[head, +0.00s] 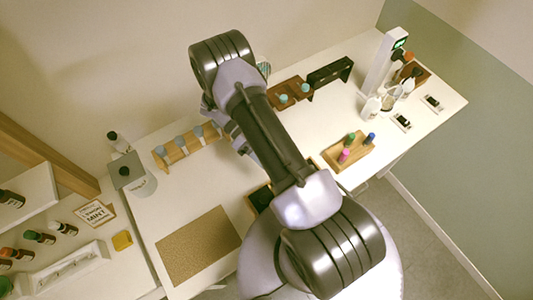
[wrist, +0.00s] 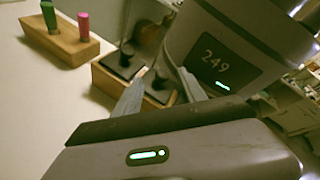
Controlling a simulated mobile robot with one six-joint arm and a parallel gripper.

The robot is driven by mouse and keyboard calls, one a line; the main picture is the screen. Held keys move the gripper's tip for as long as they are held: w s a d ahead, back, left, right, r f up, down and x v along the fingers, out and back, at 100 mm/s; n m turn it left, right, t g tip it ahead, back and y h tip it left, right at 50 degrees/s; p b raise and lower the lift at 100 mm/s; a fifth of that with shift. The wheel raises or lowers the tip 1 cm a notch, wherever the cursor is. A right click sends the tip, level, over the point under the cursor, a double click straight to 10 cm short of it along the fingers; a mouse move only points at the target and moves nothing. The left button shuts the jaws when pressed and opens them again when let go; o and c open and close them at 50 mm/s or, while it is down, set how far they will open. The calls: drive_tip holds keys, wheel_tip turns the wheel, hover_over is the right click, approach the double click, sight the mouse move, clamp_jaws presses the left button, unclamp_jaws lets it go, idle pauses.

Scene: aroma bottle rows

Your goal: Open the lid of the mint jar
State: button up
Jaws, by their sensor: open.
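A card printed with the word MINT (head: 95,213) lies at the left in the head view. My arm hides the gripper in the head view.
A wooden block with coloured vials (head: 347,153) stands on the table; it also shows in the wrist view (wrist: 60,45). A wooden rack with grey-blue bottles (head: 183,149) is at the back. A brown mat (head: 198,245) lies in front. Bare white table surrounds the mat.

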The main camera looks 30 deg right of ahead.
drive_tip(key=v, duration=1.1)
drive_tip(key=shift+f, duration=0.1)
